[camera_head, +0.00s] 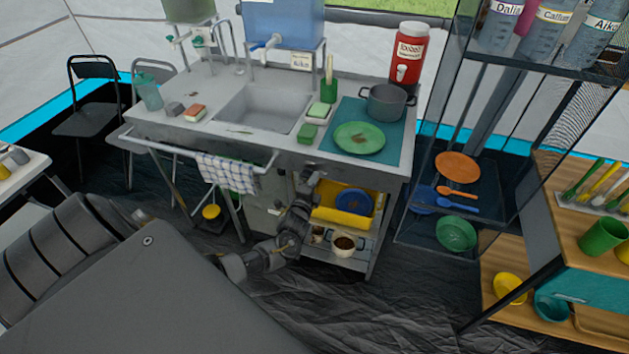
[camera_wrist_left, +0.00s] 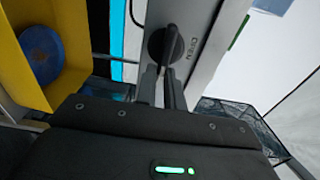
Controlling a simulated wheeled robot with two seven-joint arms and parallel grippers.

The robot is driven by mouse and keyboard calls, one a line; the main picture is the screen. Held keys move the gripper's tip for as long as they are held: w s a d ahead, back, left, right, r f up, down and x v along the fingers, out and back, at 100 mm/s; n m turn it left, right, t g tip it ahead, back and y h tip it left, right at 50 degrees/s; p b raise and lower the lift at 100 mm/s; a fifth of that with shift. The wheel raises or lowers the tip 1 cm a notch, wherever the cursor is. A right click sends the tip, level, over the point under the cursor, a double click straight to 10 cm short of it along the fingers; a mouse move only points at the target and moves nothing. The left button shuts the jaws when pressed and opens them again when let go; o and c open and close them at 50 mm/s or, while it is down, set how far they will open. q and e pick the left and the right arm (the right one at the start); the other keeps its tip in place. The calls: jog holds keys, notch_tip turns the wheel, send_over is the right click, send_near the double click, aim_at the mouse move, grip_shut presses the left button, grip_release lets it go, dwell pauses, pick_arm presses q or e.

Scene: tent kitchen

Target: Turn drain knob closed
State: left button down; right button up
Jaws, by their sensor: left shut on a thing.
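The drain knob (camera_wrist_left: 171,40) is a dark round dial with a raised bar, on the grey front panel of the sink unit in the left wrist view. In the head view my left gripper (camera_head: 309,176) reaches up to the front of the sink counter, below the basin (camera_head: 262,108). It hides the knob there. My right gripper is in neither view.
A yellow bin (camera_head: 333,217) with a blue plate (camera_head: 354,202) sits on the shelf right of my left gripper. A checked towel (camera_head: 227,173) hangs on the front rail to the left.

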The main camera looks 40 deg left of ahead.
pick_arm(q)
jog(key=shift+s+a+f, duration=0.2)
jog(key=shift+a, duration=0.25)
jog(key=c, duration=1.5)
grip_release()
jog(key=shift+a, duration=0.1)
jog(key=v, duration=1.1)
jog(key=shift+r, duration=0.2)
jog(key=shift+w, duration=0.1)
